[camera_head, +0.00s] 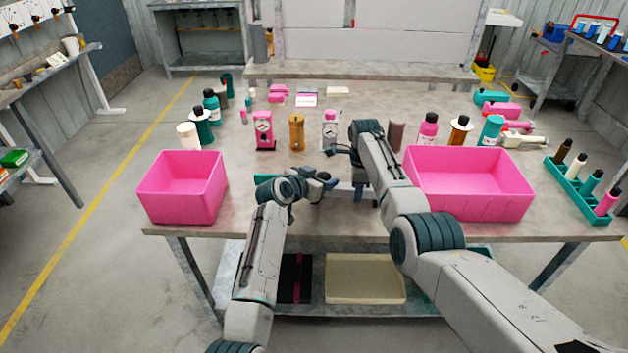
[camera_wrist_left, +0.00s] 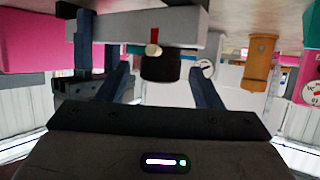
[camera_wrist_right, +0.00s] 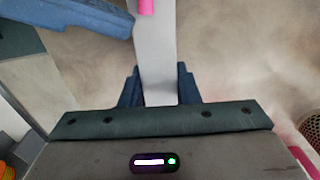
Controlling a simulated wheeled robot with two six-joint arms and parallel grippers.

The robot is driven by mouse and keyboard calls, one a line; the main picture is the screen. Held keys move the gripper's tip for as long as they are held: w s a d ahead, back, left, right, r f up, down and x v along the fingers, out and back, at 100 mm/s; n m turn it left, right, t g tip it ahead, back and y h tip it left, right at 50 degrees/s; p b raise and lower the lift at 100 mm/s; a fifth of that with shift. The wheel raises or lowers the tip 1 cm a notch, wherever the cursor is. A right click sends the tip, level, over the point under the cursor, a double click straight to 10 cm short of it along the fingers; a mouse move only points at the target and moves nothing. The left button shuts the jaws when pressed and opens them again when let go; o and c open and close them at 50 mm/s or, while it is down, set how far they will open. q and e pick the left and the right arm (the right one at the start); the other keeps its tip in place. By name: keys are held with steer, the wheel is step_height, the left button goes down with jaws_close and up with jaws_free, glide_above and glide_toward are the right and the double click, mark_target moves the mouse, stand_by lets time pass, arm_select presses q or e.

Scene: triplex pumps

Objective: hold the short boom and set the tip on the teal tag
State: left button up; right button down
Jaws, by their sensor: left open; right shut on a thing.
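A short grey bar, likely the short boom (camera_wrist_right: 153,45), runs up from between my right gripper's fingers (camera_wrist_right: 159,88) in the right wrist view; that gripper is shut on it. A pink piece (camera_wrist_right: 146,6) shows at the bar's far end. In the left wrist view a grey bar (camera_wrist_left: 110,30) with a red mark crosses in front of my open left gripper (camera_wrist_left: 160,85), above a dark round part; I cannot tell if they touch. In the head view my left gripper (camera_head: 322,184) is beside the right one (camera_head: 361,190). A teal patch (camera_head: 266,178) shows behind my left arm; I cannot tell whether it is the tag.
Pink bins stand at the left (camera_head: 180,209) and right (camera_head: 470,205) of the table. Bottles, pink and white gauges (camera_head: 264,130) and an orange cylinder (camera_head: 296,132) stand behind the grippers. A teal rack (camera_head: 570,200) is at the right edge. My arms hide the table's middle front.

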arm_select(q)
steer(key=v, duration=1.1)
steer(key=shift+s+a, duration=0.25)
steer(key=shift+s, duration=0.05)
steer(key=shift+r, duration=0.1)
steer(key=w+d+f+m+g+h, duration=0.1)
steer(key=w+d, duration=0.1)
steer(key=w, duration=0.1)
steer(key=w+d+f+m+g+h, duration=0.1)
steer(key=w+d+f, duration=0.1)
steer(key=w, duration=0.2)
steer(key=w+d+f+m+h, duration=0.1)
steer(key=w+d, duration=0.2)
steer(key=shift+w+f+m+g, duration=0.15)
steer(key=shift+f+m+g, duration=0.15)
steer(key=shift+g, duration=0.1)
